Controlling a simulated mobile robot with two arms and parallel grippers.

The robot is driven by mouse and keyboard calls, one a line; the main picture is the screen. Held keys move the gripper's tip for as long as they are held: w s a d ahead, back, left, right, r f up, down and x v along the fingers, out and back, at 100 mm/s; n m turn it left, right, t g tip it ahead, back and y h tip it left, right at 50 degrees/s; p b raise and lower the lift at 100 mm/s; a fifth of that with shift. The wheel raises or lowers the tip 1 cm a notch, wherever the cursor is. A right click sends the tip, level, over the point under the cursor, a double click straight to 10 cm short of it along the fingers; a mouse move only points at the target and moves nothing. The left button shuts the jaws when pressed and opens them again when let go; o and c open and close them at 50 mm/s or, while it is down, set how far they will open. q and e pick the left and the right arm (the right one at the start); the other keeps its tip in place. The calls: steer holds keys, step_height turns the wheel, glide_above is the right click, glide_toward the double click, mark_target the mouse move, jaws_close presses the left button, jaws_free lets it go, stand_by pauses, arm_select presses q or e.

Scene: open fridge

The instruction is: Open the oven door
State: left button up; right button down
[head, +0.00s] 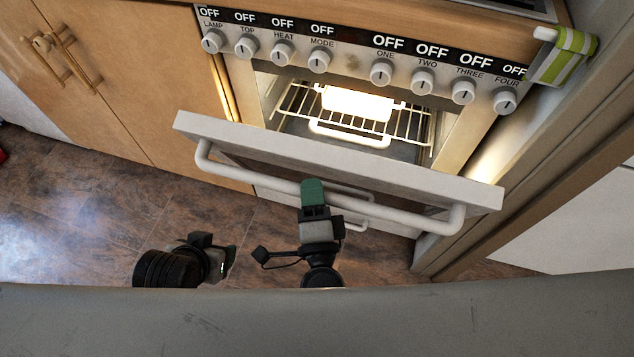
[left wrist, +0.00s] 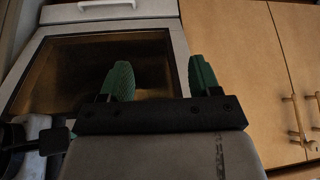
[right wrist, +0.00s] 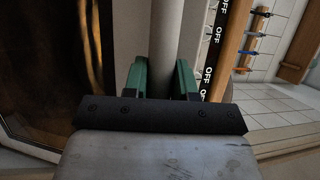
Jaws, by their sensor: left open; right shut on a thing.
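The oven door (head: 450,190) is white with a dark glass panel. It is partly open, tilted out from the top, and the lit oven inside (head: 350,115) with its wire rack shows behind it. My right gripper (head: 313,190) is at the middle of the white door handle (head: 400,217). In the right wrist view its green fingers (right wrist: 160,78) are shut on the handle bar (right wrist: 166,40), one on each side. My left gripper (head: 228,258) is low, left of the right one and apart from the door. In the left wrist view its green fingers (left wrist: 160,80) are open and empty.
A row of knobs (head: 381,72) runs above the oven. Wooden cabinets (head: 110,80) with handles stand on the left, and a tall panel (head: 560,150) stands close on the right. A green striped towel (head: 565,55) hangs at upper right. The tiled floor (head: 90,200) at left is clear.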

steer(key=s+a+f+n+t+b, duration=0.1)
steer(key=s+a+f+b, duration=0.1)
steer(key=s+f+b, duration=0.2)
steer(key=shift+s+f+b, duration=0.15)
steer(key=shift+s+b, duration=0.4)
steer(key=shift+b, duration=0.05)
steer(key=c, duration=1.8)
jaws_free()
steer(key=shift+d+r, duration=0.2)
steer(key=shift+r, duration=0.1)
steer(key=o, duration=0.3)
steer(key=shift+w, duration=0.15)
arm_select(q)
steer(key=w+d+r+t+h, duration=0.3)
steer(key=w+r+t, duration=0.5)
steer(key=r+t, duration=0.3)
steer(key=shift+w+d+r+p, duration=0.25)
steer(key=shift+w+d+p, duration=0.05)
steer(key=shift+d, duration=0.3)
arm_select(e)
steer(key=o, duration=0.6)
steer(key=shift+w+r, duration=0.1)
steer(key=shift+r, duration=0.05)
